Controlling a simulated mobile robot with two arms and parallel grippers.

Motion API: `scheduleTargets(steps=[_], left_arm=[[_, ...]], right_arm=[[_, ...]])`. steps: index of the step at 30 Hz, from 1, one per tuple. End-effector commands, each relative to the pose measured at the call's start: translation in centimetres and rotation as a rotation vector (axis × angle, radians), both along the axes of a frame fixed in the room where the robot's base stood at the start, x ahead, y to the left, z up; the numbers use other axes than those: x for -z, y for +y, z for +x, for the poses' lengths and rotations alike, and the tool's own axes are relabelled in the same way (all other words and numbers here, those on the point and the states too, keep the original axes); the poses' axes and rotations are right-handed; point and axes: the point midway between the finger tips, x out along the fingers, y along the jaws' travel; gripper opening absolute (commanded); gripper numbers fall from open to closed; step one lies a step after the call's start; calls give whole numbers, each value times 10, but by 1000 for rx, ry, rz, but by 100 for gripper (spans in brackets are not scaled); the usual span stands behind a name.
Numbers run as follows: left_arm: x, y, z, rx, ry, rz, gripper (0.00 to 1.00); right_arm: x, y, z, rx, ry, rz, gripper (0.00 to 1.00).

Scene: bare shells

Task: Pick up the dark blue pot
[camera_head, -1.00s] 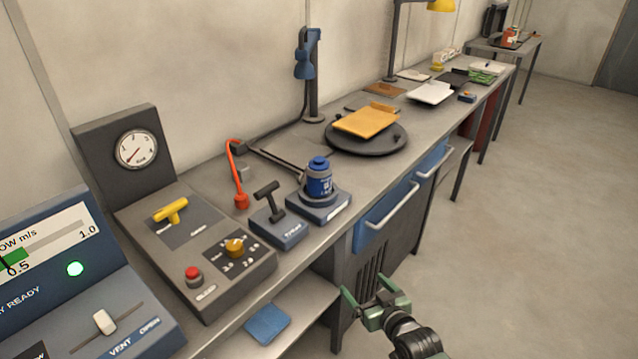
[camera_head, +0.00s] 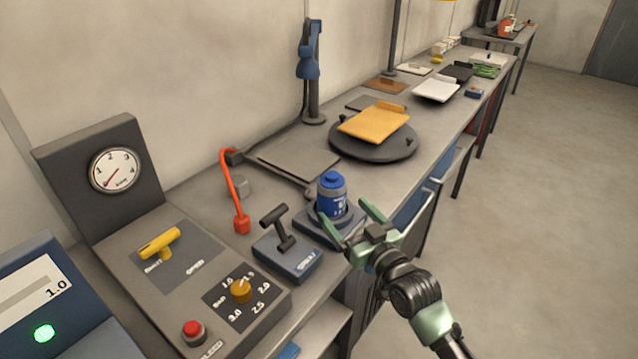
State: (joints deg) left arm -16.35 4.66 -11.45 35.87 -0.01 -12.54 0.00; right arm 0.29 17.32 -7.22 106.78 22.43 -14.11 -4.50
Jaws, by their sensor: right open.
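The dark blue pot (camera_head: 332,194) stands upright on a dark round base on a blue-grey block (camera_head: 318,232) at the bench's front edge. It is a small cylinder with a blue lid and a pale label. My right gripper (camera_head: 349,224) is open, with its green fingers pointing toward the pot from the front right. One finger is close to the pot's lower right and the other is in front of the base. I cannot tell whether either finger touches. My left gripper is not in view.
A lever box (camera_head: 287,255) stands just left of the pot. A control panel with a yellow handle (camera_head: 160,243) is further left. A red hooked rod (camera_head: 234,190) is behind. A dark turntable (camera_head: 372,151) bearing an orange tray (camera_head: 375,123) is beyond the pot.

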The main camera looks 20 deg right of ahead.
Motion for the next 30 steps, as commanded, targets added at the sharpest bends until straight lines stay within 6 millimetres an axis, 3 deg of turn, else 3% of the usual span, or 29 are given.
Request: scheduleTargets(steps=[5,15,21,29,30], left_arm=[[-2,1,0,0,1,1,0],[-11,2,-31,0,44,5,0],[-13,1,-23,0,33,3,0],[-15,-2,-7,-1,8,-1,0],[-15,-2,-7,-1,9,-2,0]], right_arm=[[0,2,9,1,0,1,88],[-4,9,52,0,0,1,88],[-2,13,75,0,1,0,88],[-1,14,77,0,2,0,88],[-1,14,77,0,2,0,77]])
